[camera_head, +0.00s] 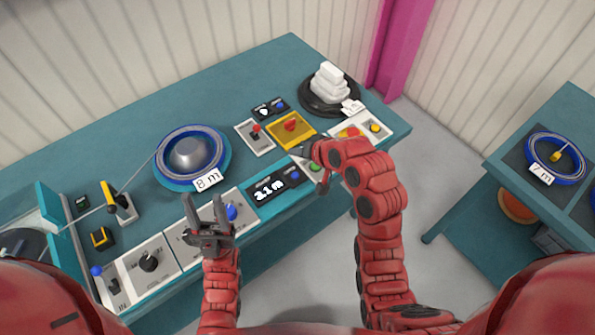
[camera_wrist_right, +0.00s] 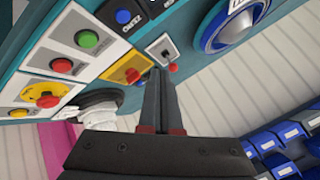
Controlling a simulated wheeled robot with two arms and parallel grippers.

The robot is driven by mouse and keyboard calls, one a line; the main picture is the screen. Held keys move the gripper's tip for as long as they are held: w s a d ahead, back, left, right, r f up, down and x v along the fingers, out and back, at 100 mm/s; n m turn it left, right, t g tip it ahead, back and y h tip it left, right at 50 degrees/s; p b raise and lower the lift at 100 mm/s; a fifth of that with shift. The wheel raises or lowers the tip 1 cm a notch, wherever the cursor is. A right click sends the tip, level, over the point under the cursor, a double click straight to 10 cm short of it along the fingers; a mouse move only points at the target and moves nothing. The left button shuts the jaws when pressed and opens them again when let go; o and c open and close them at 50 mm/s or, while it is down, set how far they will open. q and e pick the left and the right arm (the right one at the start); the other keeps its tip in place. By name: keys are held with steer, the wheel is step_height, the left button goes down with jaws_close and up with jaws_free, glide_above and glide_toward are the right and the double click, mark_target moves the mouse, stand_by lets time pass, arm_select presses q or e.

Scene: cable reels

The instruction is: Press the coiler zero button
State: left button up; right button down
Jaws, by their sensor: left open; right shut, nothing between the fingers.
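The coiler display (camera_head: 268,189) is a black box reading 2.1 m on the front edge of the teal bench. A blue button (camera_head: 294,175) sits at its right end. In the right wrist view the blue button (camera_wrist_right: 123,17) has a ZERO label beside it, at the top. My right gripper (camera_head: 304,149) is shut and empty, above the bench just behind the button; its fingers (camera_wrist_right: 158,75) point away from it. Most of it is hidden by my wrist in the head view. My left gripper (camera_head: 204,204) is open and empty over the front panels, left of the display.
Green (camera_wrist_right: 88,38) and red (camera_wrist_right: 62,65) buttons adjoin the display. A yellow panel (camera_head: 300,139) with a red button and a red-knobbed lever panel (camera_head: 254,137) lie behind. A blue reel (camera_head: 162,157), another blue button (camera_head: 231,211) and a loaded scale (camera_head: 313,98) are around.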

steer(key=shift+f, duration=0.1)
steer(key=b, duration=0.4)
glide_above(297, 179)
steer(key=shift+f, duration=4.3)
steer(key=shift+f, duration=0.15)
steer(key=shift+f+b, duration=0.3)
steer(key=shift+b, duration=0.15)
steer(key=shift+f+b, duration=0.3)
steer(key=shift+f, duration=0.15)
steer(key=shift+r, duration=0.15)
steer(key=shift+r+p, duration=0.4)
steer(key=shift+r, duration=0.3)
steer(key=shift+r, duration=0.15)
